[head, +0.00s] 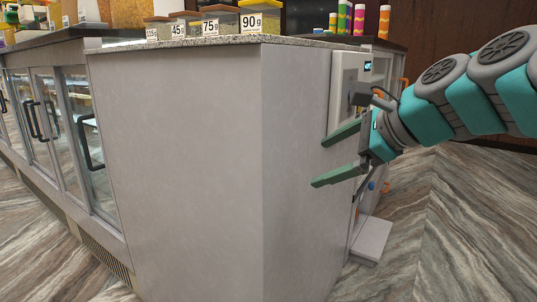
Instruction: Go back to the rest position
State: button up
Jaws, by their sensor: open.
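My gripper (332,160) is at the right of the head view, at the end of my teal and grey arm. Its two green fingers point left and are spread apart, with nothing between them. It hangs in front of the right-hand side of the grey counter (180,150), below the level of the countertop. I cannot tell how far the fingertips are from the counter's face.
Labelled boxes (261,18) stand on the speckled countertop edge. A pale wall-mounted unit (345,85) is behind my gripper. Glass doors with dark handles (91,143) line the counter's left side. Striped floor (440,230) lies open at the lower right.

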jog(key=s+a+f+n+g+h, duration=0.1)
jog(key=s+f+n+g+h, duration=0.15)
jog(key=s+f+n, duration=0.55)
jog(key=s+a+f+n+g+h, duration=0.1)
jog(key=s+f+n+g, duration=0.3)
jog(key=f, duration=0.9)
jog(key=s+d+f+n+g+h, duration=0.1)
jog(key=s+d+f+n, duration=0.1)
jog(key=s+f, duration=0.3)
jog(key=s+d+f+n+g+h, duration=0.2)
jog(key=s+f, duration=0.4)
jog(key=s, duration=0.3)
jog(key=d+n, duration=0.1)
jog(key=n, duration=0.1)
jog(key=shift+s+d+f+n, duration=0.25)
jog(key=shift+s+d+n, duration=0.05)
jog(key=shift+h, duration=0.25)
